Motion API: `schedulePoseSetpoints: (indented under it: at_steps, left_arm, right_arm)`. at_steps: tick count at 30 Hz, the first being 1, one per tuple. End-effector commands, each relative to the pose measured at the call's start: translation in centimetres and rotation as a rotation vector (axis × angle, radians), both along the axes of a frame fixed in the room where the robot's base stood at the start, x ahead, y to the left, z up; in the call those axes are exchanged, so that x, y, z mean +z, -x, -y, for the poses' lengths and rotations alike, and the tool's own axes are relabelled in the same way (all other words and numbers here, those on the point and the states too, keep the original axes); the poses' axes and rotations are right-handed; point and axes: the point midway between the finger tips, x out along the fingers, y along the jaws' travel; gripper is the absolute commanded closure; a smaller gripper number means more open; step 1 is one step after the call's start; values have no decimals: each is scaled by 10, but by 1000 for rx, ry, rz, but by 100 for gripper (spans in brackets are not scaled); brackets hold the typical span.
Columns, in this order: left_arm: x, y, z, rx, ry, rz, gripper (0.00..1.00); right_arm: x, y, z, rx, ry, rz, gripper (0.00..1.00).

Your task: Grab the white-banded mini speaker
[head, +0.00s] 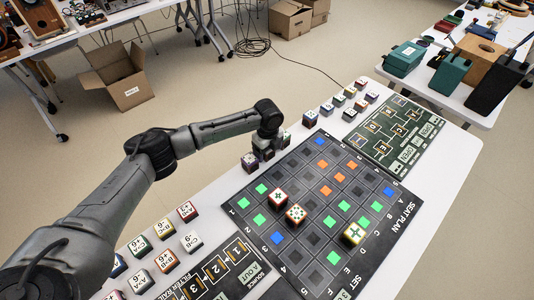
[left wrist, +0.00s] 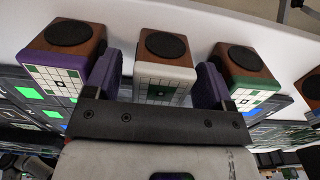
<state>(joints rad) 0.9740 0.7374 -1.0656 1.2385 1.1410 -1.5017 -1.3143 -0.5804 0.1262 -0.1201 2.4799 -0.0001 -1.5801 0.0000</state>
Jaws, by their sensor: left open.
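The white-banded mini speaker (left wrist: 165,80), with a wooden top and a round black cone, stands in the middle of the left wrist view. My left gripper (left wrist: 159,76) is open, with one purple-padded finger on each side of this speaker. Small gaps show between the fingers and the speaker. In the head view my left gripper (head: 268,146) is low over the small row of speakers at the board's far left edge, and it largely hides the middle one. My right gripper is not in view.
A purple-banded speaker (left wrist: 62,60) and a green-banded speaker (left wrist: 246,70) stand close outside the two fingers. The dark seat-plan board (head: 322,205) holds several blocks. More small cubes (head: 309,118) stand farther along the white table.

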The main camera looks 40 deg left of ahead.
Motion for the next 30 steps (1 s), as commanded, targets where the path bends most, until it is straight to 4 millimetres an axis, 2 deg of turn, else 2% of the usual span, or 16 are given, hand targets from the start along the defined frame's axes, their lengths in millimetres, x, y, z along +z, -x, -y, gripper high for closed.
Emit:
schedulePoseSetpoints:
  at_steps: [2,9,26,30]
  left_arm:
    - [-8,0,0,0,0,0,23]
    - [-8,0,0,0,0,1,24]
    - [-8,0,0,0,0,1,78]
    - [-8,0,0,0,0,1,79]
  right_arm:
    - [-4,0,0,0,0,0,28]
    - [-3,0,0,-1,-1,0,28]
    - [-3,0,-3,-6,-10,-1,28]
    - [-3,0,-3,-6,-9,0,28]
